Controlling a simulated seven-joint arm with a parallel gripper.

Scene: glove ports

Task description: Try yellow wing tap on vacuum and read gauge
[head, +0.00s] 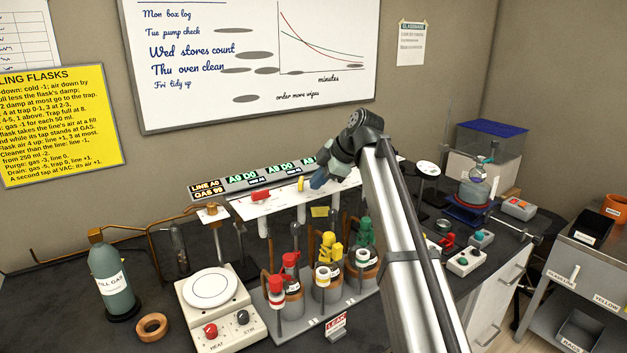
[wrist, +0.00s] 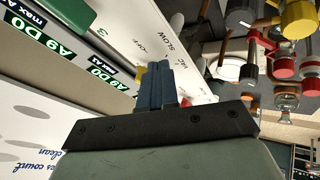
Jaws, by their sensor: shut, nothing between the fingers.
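The yellow wing tap (head: 300,184) sits on the white manifold panel, its handle seen nearly end-on, so I cannot tell its exact setting. A bit of yellow also shows behind my fingers in the wrist view (wrist: 139,74). My gripper (head: 318,181) is shut and empty, its blue fingers just right of the yellow tap; I cannot tell whether they touch it. In the wrist view the fingers (wrist: 155,70) lie over the panel near the printed words OFF, SLOW and VAC. The gauge strip (head: 238,183) above the panel reads LINE A0, GAS 99, with A9 D0 on the tap displays.
A red wing tap (head: 261,195) is left of the yellow one. Red, yellow and green-topped flasks stand in a rack (head: 310,328) below the panel. A hotplate (head: 211,288) and fill gas bottle (head: 113,277) stand left. My arm covers part of the panel's right side.

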